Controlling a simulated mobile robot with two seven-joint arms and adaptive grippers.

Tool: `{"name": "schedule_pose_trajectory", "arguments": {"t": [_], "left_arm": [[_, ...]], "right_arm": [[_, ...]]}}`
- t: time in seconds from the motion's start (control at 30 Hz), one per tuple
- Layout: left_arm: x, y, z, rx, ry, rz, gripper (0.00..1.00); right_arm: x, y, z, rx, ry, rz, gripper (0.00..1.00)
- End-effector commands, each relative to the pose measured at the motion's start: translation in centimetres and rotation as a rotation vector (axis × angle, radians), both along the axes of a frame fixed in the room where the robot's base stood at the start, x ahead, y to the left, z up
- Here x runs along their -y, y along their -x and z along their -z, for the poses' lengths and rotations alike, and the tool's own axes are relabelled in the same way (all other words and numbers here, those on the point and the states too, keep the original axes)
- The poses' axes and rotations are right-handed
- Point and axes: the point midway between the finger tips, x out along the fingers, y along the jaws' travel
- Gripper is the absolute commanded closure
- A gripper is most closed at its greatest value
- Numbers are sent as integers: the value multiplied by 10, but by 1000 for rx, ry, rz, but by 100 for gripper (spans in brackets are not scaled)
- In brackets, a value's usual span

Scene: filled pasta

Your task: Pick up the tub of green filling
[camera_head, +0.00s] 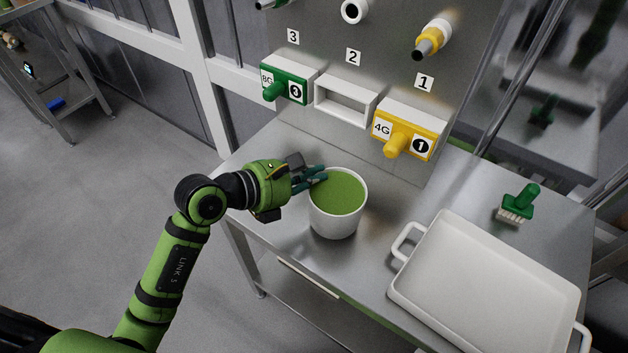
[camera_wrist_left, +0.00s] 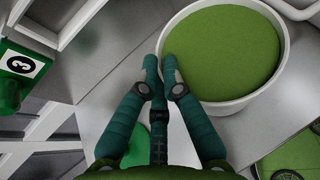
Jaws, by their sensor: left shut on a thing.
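The white tub of green filling (camera_head: 337,218) is upright over the steel table, below the panel, and appears to rest on it. Its green filling (camera_head: 338,192) comes close to the rim. My left gripper (camera_head: 320,178) reaches in from the left and is shut on the tub's left rim. In the left wrist view, the two fingertips (camera_wrist_left: 160,68) are close together at the edge of the tub (camera_wrist_left: 238,105), with the wall pinched between them. The tub's far-left rim is partly hidden by the fingers. My right gripper is not in view.
A white tray (camera_head: 480,290) with handles lies to the right on the steel table (camera_head: 290,225). A green brush (camera_head: 517,205) lies behind it. The panel behind the tub carries a green box (camera_head: 297,88), an empty white holder (camera_head: 345,102) and a yellow box (camera_head: 418,147).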

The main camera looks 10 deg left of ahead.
Motion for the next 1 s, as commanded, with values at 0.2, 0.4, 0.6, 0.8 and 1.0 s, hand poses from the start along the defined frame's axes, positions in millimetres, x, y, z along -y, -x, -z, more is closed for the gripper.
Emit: {"name": "schedule_pose_trajectory", "arguments": {"t": [0.2,0.4,0.6,0.8,1.0], "left_arm": [[12,11,-31,8,7,4,100],[37,38,-54,12,9,3,100],[58,61,-79,-1,7,0,100],[70,74,-88,1,8,0,100],[77,82,-91,3,7,0,100]], "right_arm": [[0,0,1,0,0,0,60],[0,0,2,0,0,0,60],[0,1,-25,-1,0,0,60],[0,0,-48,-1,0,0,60],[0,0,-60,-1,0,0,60]]}}
